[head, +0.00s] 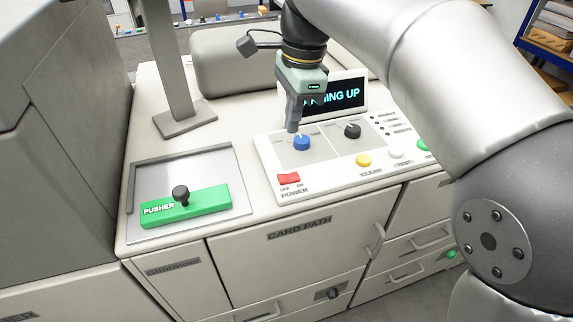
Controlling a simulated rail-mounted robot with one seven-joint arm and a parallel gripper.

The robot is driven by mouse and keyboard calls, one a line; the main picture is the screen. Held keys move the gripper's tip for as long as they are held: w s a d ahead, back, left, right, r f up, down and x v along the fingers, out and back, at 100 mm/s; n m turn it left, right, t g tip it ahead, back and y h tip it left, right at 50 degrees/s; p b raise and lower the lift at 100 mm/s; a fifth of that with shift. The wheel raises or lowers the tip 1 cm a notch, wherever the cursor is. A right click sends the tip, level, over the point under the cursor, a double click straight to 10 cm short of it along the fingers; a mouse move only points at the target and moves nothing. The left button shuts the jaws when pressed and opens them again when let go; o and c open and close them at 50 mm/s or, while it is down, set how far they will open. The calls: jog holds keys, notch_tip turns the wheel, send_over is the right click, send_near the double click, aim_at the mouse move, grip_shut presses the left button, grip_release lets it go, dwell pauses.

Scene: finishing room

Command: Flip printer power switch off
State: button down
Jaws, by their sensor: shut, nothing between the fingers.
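The red power switch (288,179) sits at the lower left of the white control panel (322,182), above the labels OFF, ON and POWER. I cannot tell for certain which way its rocker is tilted. My gripper (293,129) is shut and empty, pointing down at the blue knob (301,143), just behind and slightly right of the red switch. I cannot tell whether the fingertips touch the knob. The display (345,96) behind the panel is lit with text ending in "ING UP"; my gripper hides its left part.
A black knob (352,131) and yellow, white and green buttons are on the panel's right. A green pusher (186,207) with a black knob lies in a tray at left. A grey post (173,70) stands behind it. My arm covers the right side.

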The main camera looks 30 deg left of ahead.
aim_at(284, 178)
jog(key=f, duration=0.8)
jog(key=s+a+f+p, duration=0.1)
jog(key=f, duration=0.3)
